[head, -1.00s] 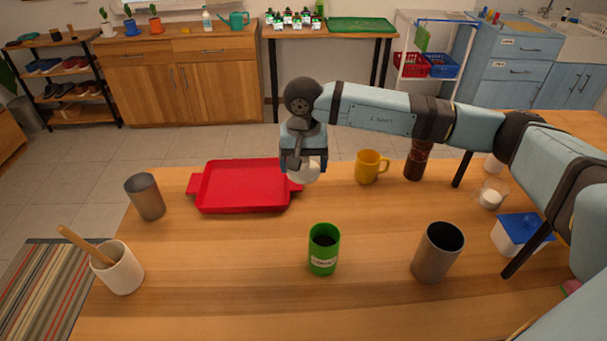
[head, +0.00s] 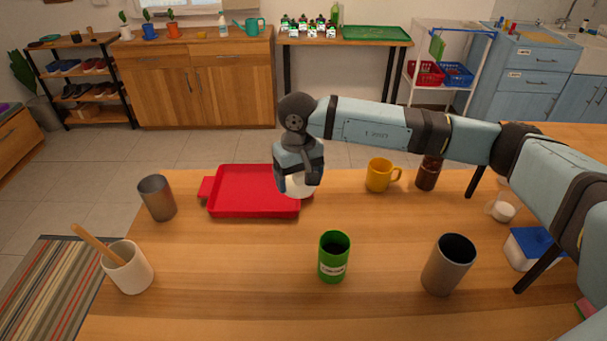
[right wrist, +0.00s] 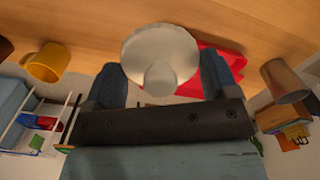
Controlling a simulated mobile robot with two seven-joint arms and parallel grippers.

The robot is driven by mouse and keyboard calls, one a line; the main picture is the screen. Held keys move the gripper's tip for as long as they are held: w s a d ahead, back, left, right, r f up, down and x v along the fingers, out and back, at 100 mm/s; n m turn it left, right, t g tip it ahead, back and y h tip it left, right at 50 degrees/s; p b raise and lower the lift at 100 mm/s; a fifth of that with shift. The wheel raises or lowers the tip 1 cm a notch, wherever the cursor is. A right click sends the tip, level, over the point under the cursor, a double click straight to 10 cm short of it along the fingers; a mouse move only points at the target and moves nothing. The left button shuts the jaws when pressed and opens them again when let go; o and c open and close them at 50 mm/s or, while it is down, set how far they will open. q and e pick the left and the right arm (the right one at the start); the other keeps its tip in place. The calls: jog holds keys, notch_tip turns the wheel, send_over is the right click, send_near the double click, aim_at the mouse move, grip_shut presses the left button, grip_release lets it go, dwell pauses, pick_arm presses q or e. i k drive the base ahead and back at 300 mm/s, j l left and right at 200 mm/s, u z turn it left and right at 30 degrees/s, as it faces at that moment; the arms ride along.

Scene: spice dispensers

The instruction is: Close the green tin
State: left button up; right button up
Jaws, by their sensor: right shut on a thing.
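The green tin (head: 333,258) stands upright on the wooden table in the head view, open at the top with a dark inside and a pale label on its front. My right gripper (head: 298,186) is behind the tin, above the table by the right end of the red tray. It is shut on a white round lid (head: 301,187). In the right wrist view the lid (right wrist: 160,50) shows as a pale disc with a knob between the two fingers (right wrist: 165,82). The tin is not seen in the right wrist view. My left gripper is not in view.
The red tray (head: 236,209) lies behind and left of the tin. A metal cup (head: 448,268) stands right of the tin; another (head: 158,198) is at left. A yellow mug (head: 379,176) and a brown grinder (head: 428,174) stand behind. Table around the tin is clear.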

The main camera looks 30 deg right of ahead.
aim_at(335, 245)
jog(key=k, duration=0.65)
jog(key=z, duration=1.45)
jog(key=k+j, duration=0.1)
jog(key=j, duration=0.4)
jog(key=k+j, duration=0.1)
jog(key=j, duration=0.95)
jog(key=k, duration=0.05)
